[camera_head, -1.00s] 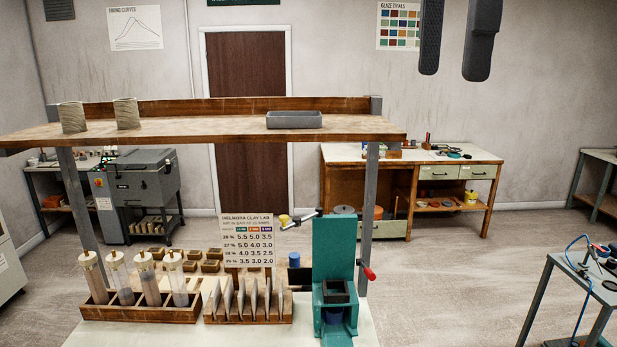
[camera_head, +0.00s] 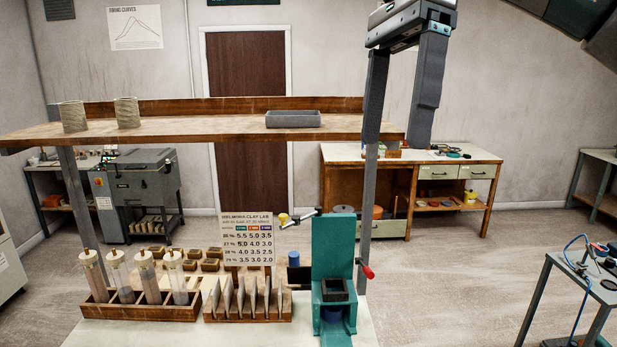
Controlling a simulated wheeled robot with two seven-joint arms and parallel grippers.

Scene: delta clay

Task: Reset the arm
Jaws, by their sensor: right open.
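My right gripper (camera_head: 397,140) hangs from the top right with its two long dark fingers apart and nothing between them. Its fingertips point down and show in front of the right end of the wooden shelf (camera_head: 200,130). I cannot tell whether a finger touches the shelf edge. Part of my right arm (camera_head: 575,15) shows in the upper right corner. My left gripper is not in view.
A grey tray (camera_head: 293,119) and two clay pieces (camera_head: 127,112) stand on the shelf. Below are a rack of tubes (camera_head: 140,312), a rack of slabs (camera_head: 248,318), a chart card (camera_head: 247,239) and a green press (camera_head: 335,260).

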